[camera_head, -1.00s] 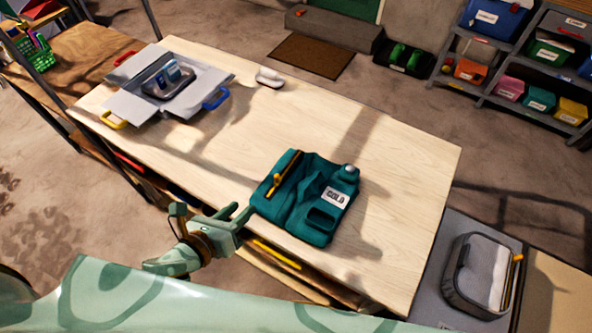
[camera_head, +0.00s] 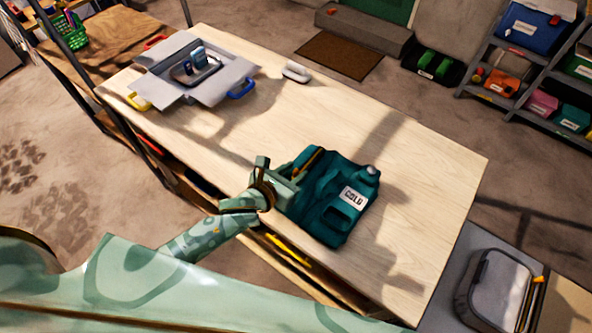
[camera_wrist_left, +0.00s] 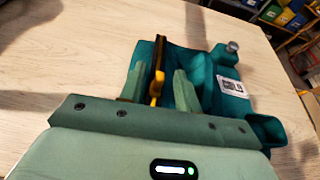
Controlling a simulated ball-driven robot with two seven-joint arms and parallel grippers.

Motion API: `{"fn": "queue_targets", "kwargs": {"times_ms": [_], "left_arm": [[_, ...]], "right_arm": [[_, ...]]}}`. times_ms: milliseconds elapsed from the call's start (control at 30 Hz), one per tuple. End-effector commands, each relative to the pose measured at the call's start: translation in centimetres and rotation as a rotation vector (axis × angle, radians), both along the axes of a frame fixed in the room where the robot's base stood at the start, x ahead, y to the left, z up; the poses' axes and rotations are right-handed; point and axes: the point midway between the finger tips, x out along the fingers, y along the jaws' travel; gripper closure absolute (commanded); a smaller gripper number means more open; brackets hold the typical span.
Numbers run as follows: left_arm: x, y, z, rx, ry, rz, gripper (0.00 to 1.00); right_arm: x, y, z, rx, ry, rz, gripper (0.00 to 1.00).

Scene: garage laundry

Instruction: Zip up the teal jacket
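The teal jacket (camera_head: 325,218) lies on the pale wooden table, with a dark zip strip (camera_head: 308,161) along its left side. In the left wrist view the jacket (camera_wrist_left: 200,70) shows the strip (camera_wrist_left: 159,55) with a yellow pull (camera_wrist_left: 155,88) at its near end. My left gripper (camera_head: 296,176) is at the jacket's left edge. In the left wrist view its two fingers (camera_wrist_left: 158,90) are apart, with the pull between them. I cannot tell whether they touch it. My right gripper is not in view.
A grey open-flapped box (camera_head: 160,72) and a white brush-like item (camera_head: 296,72) lie farther back.

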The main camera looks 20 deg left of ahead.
Motion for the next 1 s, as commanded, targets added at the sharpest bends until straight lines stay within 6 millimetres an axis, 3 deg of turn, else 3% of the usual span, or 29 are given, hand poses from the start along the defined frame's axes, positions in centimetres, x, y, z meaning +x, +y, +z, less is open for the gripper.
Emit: {"fn": "queue_targets", "kwargs": {"times_ms": [133, 433, 533, 567, 767, 867, 1000], "left_arm": [[1.1, -0.4, -0.5, -0.002, 0.0, -0.001, 0.67], [1.2, -0.5, -0.5, -0.001, 0.0, 0.0, 0.67], [1.2, -0.4, -0.5, 0.0, 0.0, 0.0, 0.95], [1.2, -0.4, -0.5, 0.0, 0.0, 0.0, 1.0], [1.5, -0.5, -0.5, -0.001, -0.001, -0.001, 1.0], [2.9, -1.1, -0.5, 0.0, -0.002, -0.001, 1.0], [6.5, -2.3, -0.5, 0.002, -0.004, -0.002, 1.0]], "right_arm": [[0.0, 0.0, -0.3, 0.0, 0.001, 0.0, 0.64], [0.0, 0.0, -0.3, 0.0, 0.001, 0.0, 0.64], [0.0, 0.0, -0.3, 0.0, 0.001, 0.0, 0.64], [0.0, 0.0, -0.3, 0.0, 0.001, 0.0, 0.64], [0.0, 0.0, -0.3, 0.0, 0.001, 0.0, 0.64], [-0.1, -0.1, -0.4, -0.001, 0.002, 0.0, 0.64], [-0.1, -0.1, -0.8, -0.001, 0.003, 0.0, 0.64]]}}
